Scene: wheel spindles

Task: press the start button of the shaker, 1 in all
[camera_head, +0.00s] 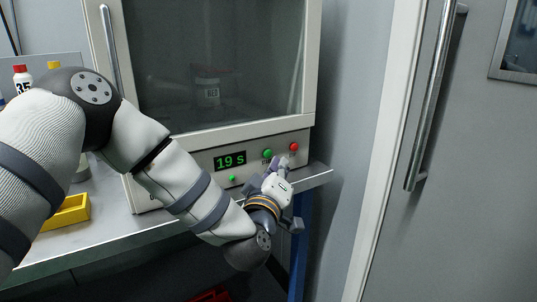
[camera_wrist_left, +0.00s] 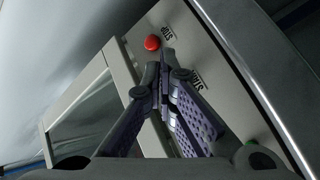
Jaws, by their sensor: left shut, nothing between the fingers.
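The shaker (camera_head: 222,135) is a pale cabinet with a dark glass door on a bench. Its front panel has a display reading "19 S", a green button (camera_head: 267,153) and a red button (camera_head: 293,147). A small green light (camera_head: 232,178) is lit below the display. My left gripper (camera_head: 284,162) is shut and empty, close in front of the panel near the two buttons. In the left wrist view its closed fingertips (camera_wrist_left: 165,55) are near the red button (camera_wrist_left: 152,43), labelled STOP.
Behind the glass stands a red-capped labelled bottle (camera_head: 208,93). A yellow tray (camera_head: 68,211) and red- and yellow-capped bottles stand at the left of the bench, partly behind my left arm. A door with a long metal handle (camera_head: 432,105) is at the right.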

